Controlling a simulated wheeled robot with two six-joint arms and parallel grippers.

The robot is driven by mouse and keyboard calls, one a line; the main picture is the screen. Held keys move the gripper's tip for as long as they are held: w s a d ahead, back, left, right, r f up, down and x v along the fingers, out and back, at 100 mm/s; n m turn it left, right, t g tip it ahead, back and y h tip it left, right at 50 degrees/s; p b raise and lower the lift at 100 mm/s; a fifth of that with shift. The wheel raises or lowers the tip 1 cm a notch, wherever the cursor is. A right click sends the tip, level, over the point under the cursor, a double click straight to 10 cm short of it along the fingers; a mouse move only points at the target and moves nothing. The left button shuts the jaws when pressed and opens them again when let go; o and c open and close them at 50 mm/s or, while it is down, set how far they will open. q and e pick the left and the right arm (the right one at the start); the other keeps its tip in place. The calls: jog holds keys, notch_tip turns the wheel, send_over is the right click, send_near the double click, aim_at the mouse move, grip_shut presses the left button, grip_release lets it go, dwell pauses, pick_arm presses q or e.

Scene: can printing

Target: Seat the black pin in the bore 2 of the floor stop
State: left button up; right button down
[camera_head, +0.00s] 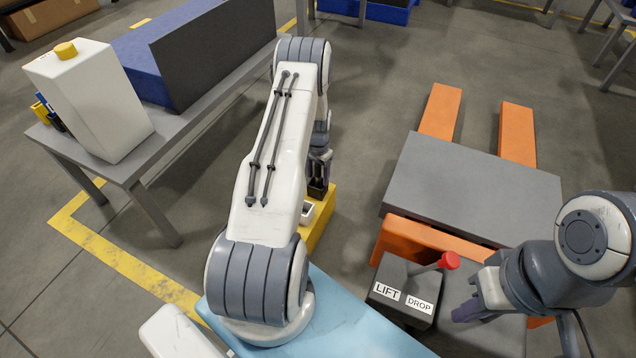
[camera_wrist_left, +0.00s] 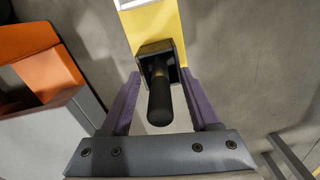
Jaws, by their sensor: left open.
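The black pin (camera_wrist_left: 160,100) stands in a dark square holder (camera_wrist_left: 178,58) at the near end of the yellow floor stop (camera_wrist_left: 153,25) in the left wrist view. My left gripper (camera_wrist_left: 160,80) is open, with one purple finger on each side of the pin and gaps between. In the head view the yellow floor stop (camera_head: 322,220) is partly hidden behind my left arm, and my left gripper (camera_head: 319,180) is above its far part. I cannot tell which bore is number 2. My right gripper (camera_head: 468,308) is beside the LIFT/DROP box; its fingers are mostly hidden.
The LIFT/DROP control box (camera_head: 400,290) has a red-knobbed lever (camera_head: 448,261). An orange pallet truck (camera_head: 441,112) carries a grey plate (camera_head: 470,185) right of the stop. A grey bench (camera_head: 130,165) with a white canister (camera_head: 92,105) stands left.

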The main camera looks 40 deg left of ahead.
pick_arm(q)
jog(key=shift+f, duration=0.1)
grip_shut()
dwell(1.4)
